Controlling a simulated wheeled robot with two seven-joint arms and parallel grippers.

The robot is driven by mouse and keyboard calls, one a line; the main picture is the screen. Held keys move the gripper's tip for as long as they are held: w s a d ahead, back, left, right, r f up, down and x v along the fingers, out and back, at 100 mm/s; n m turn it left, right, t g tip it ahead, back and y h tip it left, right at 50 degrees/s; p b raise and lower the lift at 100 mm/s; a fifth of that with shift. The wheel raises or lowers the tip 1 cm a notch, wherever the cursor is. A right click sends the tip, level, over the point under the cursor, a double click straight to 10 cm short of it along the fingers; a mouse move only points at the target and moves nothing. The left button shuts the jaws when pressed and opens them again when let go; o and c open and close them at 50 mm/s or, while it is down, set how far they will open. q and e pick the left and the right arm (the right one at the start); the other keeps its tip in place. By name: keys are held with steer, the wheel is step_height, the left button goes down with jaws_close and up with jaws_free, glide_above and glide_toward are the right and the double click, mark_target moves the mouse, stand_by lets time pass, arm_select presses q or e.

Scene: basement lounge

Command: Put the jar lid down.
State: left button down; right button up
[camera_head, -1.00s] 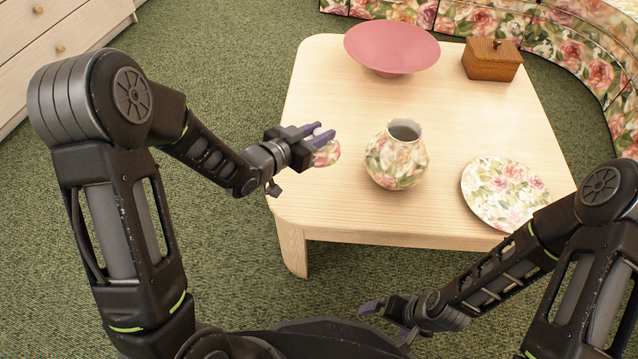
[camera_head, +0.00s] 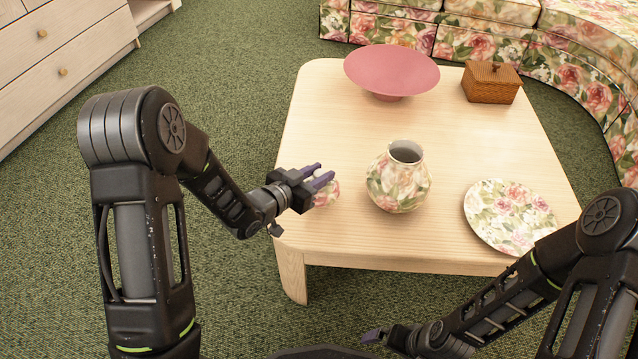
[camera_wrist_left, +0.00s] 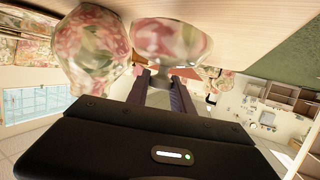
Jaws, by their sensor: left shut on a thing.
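My left gripper (camera_head: 324,172) is shut on the floral jar lid (camera_head: 326,193), over the left edge of the table and left of the jar. The lid is partly hidden behind the fingers; in the left wrist view it shows as a blurred floral bowl shape (camera_wrist_left: 172,38) at the fingertips, close to the table top. I cannot tell whether it touches the table. The floral jar (camera_head: 398,182) stands upright and open on the table (camera_head: 460,150). My right gripper (camera_head: 374,336) is low in front of the table, mostly out of clear sight.
A floral plate (camera_head: 510,215) lies at the right. Bare table lies left of and behind the jar. A floral sofa (camera_head: 590,75) curves behind.

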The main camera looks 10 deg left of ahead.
arm_select(q)
step_height(320, 180, down, 4)
steer(key=shift+r+b, duration=0.2)
steer(key=shift+b, duration=0.4)
steer(key=shift+r, duration=0.1)
steer(key=shift+f, duration=0.25)
steer(key=c, duration=1.1)
jaws_free()
steer(key=shift+r, duration=0.15)
